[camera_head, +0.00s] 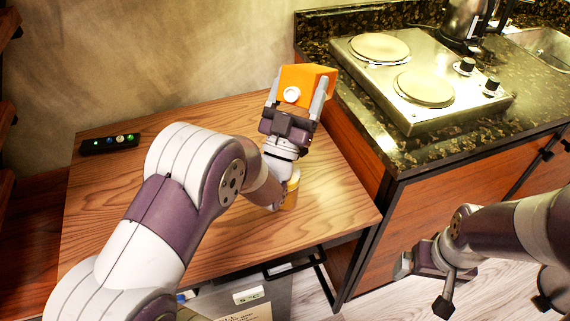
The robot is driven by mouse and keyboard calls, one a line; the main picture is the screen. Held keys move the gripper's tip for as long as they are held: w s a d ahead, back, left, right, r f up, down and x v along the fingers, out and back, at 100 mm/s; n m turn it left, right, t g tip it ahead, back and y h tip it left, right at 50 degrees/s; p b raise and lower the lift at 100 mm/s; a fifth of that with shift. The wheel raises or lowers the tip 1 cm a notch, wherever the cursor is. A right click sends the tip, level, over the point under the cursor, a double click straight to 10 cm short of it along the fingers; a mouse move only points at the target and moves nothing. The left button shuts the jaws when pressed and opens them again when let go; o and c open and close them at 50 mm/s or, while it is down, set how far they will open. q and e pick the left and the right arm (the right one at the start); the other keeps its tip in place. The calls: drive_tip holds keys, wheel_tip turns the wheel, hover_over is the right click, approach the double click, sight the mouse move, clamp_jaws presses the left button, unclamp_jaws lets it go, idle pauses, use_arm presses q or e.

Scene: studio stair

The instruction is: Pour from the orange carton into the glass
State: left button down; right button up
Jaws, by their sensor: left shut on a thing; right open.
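The orange carton (307,76) with a white round cap is held above the wooden table, its cap side facing me. My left gripper (298,97) is shut on the carton, one finger on each side. A yellowish, rounded object (293,192) stands on the table below, partly hidden by my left wrist. It may be the glass, but I cannot tell its rim or contents. My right gripper (424,285) is open and empty at the lower right, off the table and low in front of the counter.
The wooden table (335,205) is mostly clear; a dark strip with coloured buttons (110,143) lies at its left back. To the right stands a stone counter (400,153) with a two-plate hob (420,118) and a kettle (464,20).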

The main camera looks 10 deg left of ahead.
use_arm(q)
drive_tip(key=g+p, duration=0.1)
drive_tip(key=p, duration=0.3)
drive_tip(key=g+p, duration=0.2)
drive_tip(key=p, duration=0.2)
drive_tip(key=shift+s+a+y, duration=0.1)
drive_tip(key=shift+s+y, duration=0.25)
drive_tip(key=shift+y, duration=0.05)
drive_tip(key=f+g+p, duration=0.1)
drive_tip(key=p, duration=0.1)
drive_tip(key=w+f+g+p, duration=0.1)
drive_tip(key=g+p, duration=0.1)
drive_tip(key=f+g+p, duration=0.1)
drive_tip(key=g+p, duration=0.1)
drive_tip(key=shift+w+f+y+p, duration=0.2)
drive_tip(key=shift+w+y+p, duration=0.1)
drive_tip(key=shift+y+p, duration=0.1)
wheel_tip(320, 180, down, 6)
drive_tip(key=w+g+y+p, duration=0.1)
drive_tip(key=w+g+p, duration=0.1)
drive_tip(key=g, duration=0.2)
drive_tip(key=shift+d+f+g+p, duration=0.2)
drive_tip(key=shift+d+g+p, duration=0.1)
drive_tip(key=shift+d+p, duration=0.1)
drive_tip(key=shift+w, duration=0.15)
